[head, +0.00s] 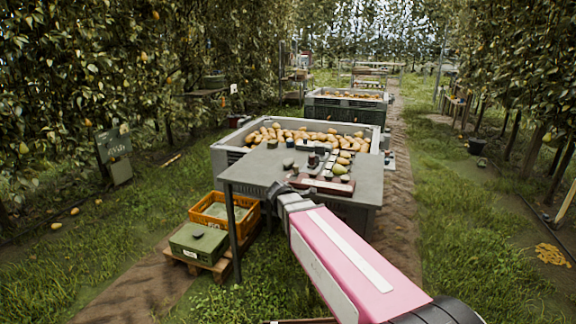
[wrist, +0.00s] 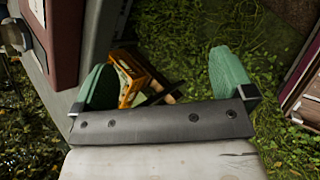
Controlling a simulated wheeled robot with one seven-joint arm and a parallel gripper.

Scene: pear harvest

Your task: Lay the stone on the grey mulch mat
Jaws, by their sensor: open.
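My gripper (head: 277,189) is at the near edge of the grey table (head: 250,172) in the head view. In the wrist view its two green fingers (wrist: 165,80) are wide apart with nothing held between them. I cannot clearly pick out the stone. A small dark lump (head: 198,234) lies on the green box on the ground, and a rounded dark green-grey thing (head: 288,162) lies on the table; either is too small to identify. I cannot tell the grey mulch mat from the grey tabletop and the small items on it.
A yellow-green pear (head: 340,169) and a reddish tray (head: 322,186) lie on the table. A large bin (head: 226,157) of pears stands behind it. An orange crate (head: 248,222) and the green box (head: 184,251) sit on a pallet at left.

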